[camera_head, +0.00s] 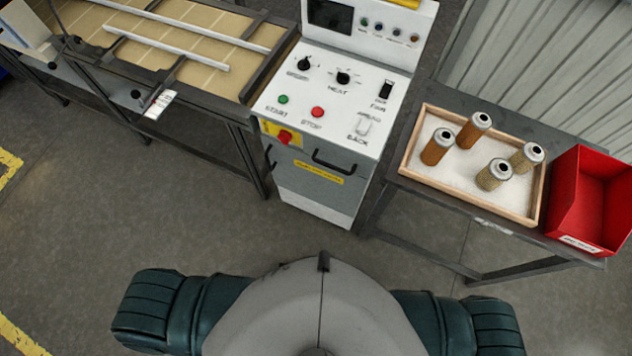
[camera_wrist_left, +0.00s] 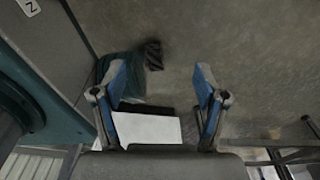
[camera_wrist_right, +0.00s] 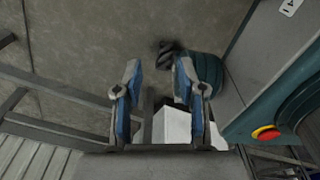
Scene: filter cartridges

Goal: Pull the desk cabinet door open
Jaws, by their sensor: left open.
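The desk cabinet (camera_head: 330,130) is a white control console with knobs and buttons in the middle of the head view. Its grey front door (camera_head: 310,172) has a dark bar handle (camera_head: 334,162) and a yellow label, and looks shut. My left gripper (camera_wrist_left: 163,85) shows in the left wrist view, its blue-padded fingers apart and nothing between them. My right gripper (camera_wrist_right: 156,75) shows in the right wrist view, its fingers also apart and empty. Neither gripper shows in the head view, and neither touches the handle.
A wooden tray (camera_head: 411,165) with several filter cartridges (camera_head: 494,174) and a red bin (camera_head: 590,195) stand on the right table. A conveyor-like bench (camera_head: 190,45) stands at the left. The floor (camera_head: 190,220) before the cabinet is clear.

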